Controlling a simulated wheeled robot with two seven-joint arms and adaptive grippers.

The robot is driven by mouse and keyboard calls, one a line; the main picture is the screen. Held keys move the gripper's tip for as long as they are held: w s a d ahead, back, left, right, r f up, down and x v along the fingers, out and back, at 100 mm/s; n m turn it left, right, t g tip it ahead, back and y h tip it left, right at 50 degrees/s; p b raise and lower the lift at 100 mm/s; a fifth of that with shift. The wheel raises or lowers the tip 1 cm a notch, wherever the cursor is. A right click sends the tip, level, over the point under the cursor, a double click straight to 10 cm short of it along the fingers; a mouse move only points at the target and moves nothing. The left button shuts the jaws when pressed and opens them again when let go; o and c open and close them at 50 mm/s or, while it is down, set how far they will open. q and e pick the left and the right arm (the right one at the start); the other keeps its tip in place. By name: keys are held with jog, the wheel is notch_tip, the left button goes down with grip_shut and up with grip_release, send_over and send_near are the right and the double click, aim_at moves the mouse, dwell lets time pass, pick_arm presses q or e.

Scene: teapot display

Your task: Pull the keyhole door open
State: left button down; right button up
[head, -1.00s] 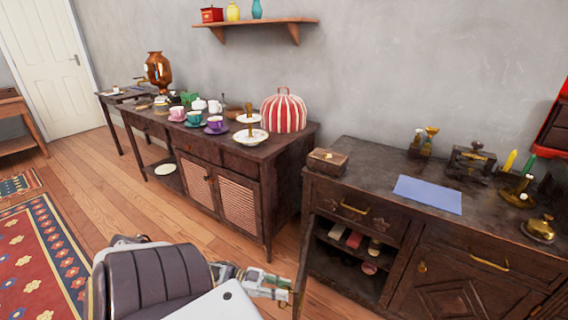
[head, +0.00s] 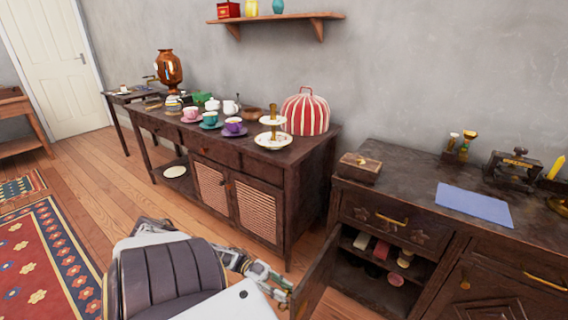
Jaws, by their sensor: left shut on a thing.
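The keyhole door (head: 316,279) hangs at the left side of the right cabinet's open compartment (head: 368,281). It stands swung open, away from the cabinet front, and its panel shows at a steep slant. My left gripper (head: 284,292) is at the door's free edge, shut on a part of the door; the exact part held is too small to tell. The door's lower part is cut off by the frame. My right gripper is not in view.
The right cabinet (head: 372,208) holds a wooden box (head: 360,168) and a blue cloth (head: 474,204) on top. Small items sit inside the compartment. A sideboard (head: 235,165) with teaware stands to the left. Wood floor (head: 120,190) lies clear before it.

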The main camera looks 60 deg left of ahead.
pick_arm(q)
jog(key=shift+s+a, duration=0.1)
jog(key=c, duration=1.2)
grip_release()
jog(key=shift+a, duration=0.1)
jog(key=v, duration=1.1)
jog(key=shift+a, duration=0.4)
